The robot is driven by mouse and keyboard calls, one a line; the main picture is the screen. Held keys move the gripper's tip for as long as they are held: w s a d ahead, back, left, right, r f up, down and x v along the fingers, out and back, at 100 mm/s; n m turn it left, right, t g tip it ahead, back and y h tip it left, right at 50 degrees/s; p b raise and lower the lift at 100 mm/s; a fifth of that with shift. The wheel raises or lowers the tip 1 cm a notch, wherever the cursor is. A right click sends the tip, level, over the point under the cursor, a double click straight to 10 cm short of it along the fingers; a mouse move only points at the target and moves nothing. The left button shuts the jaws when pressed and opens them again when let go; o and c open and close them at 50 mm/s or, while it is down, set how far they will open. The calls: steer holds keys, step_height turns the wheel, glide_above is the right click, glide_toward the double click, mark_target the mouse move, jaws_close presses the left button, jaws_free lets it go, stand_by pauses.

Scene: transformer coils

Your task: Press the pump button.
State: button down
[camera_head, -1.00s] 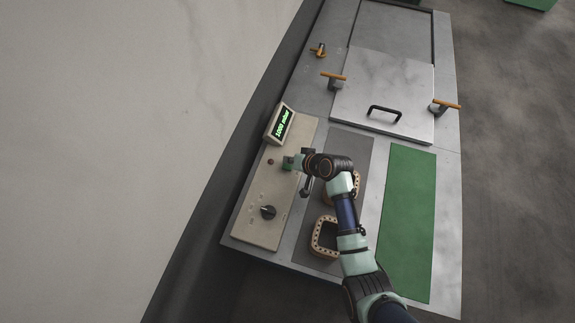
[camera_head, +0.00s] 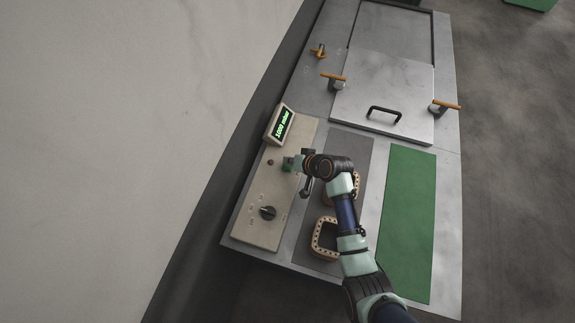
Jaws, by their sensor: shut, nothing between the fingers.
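A beige control panel (camera_head: 258,235) lies along the left side of the metal bench. It carries a black rotary knob (camera_head: 267,212) and a small dark reddish button or lamp (camera_head: 270,162). My gripper (camera_head: 288,164) is over the upper part of the panel, just right of that reddish spot. A green part shows at its tip; I cannot tell whether it is a button or part of the gripper. The gripper is shut with nothing visible held. Whether it touches the panel cannot be told. A display (camera_head: 283,126) at the panel's top glows green, reading about 1000 mbar.
Two coil-like frames with dotted rims, one in front (camera_head: 325,238) and one partly under my arm (camera_head: 355,186), sit on a grey mat (camera_head: 349,146). A green mat (camera_head: 408,220) is clear. A metal lid (camera_head: 385,85) with a black handle and orange-handled clamps (camera_head: 445,105) is behind.

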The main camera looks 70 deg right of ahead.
mark_target(289, 167)
steer(key=shift+f, duration=0.45)
steer(key=shift+f+b, duration=0.55)
steer(key=shift+b, duration=0.05)
stand_by(0.4)
steer(key=shift+r+p, duration=1)
step_height(289, 167, up, 6)
steer(key=p, duration=0.6)
steer(key=shift+a, duration=0.1)
